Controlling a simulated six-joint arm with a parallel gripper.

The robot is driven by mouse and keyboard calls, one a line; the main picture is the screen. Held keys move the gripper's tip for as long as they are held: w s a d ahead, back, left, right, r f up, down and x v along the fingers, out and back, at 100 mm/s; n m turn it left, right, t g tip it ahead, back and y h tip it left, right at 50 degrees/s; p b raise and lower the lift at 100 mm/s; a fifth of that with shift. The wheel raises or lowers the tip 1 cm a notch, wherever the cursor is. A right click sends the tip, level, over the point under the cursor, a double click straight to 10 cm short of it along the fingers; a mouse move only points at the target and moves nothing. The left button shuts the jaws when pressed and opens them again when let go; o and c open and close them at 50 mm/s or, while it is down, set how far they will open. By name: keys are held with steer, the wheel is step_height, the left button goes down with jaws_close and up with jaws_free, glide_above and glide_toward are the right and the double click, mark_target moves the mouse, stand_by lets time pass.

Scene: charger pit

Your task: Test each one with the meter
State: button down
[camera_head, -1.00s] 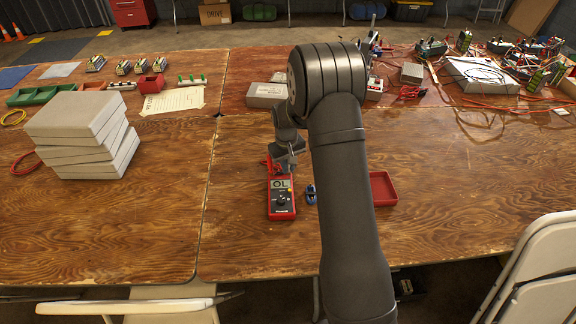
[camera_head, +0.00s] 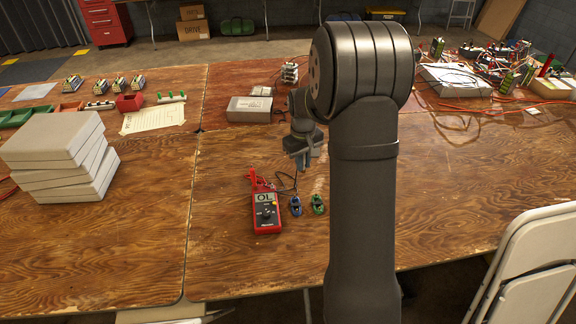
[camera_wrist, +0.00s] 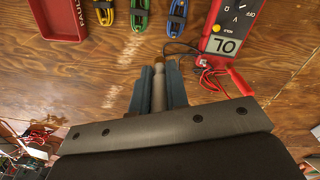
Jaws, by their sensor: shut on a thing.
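The red meter (camera_head: 266,211) lies on the table with OL on its display; its display end also shows in the wrist view (camera_wrist: 225,35). Small strapped bundles lie in a row beside it: blue (camera_wrist: 176,16), green (camera_wrist: 139,15) and yellow (camera_wrist: 105,11). The blue (camera_head: 296,206) and green (camera_head: 318,204) ones also show in the head view. My gripper (camera_wrist: 158,88) is above the table, beyond the meter and bundles in the head view. It is shut on a pale cylinder (camera_wrist: 158,92) whose exact kind I cannot tell.
A red tray (camera_wrist: 62,30), partly readable as FAULT, lies beyond the yellow bundle. A red lead (camera_wrist: 240,82) and black cable run from the meter. Grey box stack (camera_head: 60,155) stands left; wired clutter (camera_head: 490,70) lies back right. The table front left of centre is bare.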

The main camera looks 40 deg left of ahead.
glide_toward(297, 209)
steer(key=shift+m+y, duration=0.3)
steer(key=shift+w+d+f, duration=0.1)
steer(key=shift+d+f, duration=0.05)
steer(key=shift+f, duration=2.4)
steer(key=shift+f, duration=0.9)
stand_by(0.5)
steer(key=c, duration=1)
jaws_free()
steer(key=shift+r, duration=0.15)
step_height(297, 209, up, 7)
steer(key=shift+r, duration=0.15)
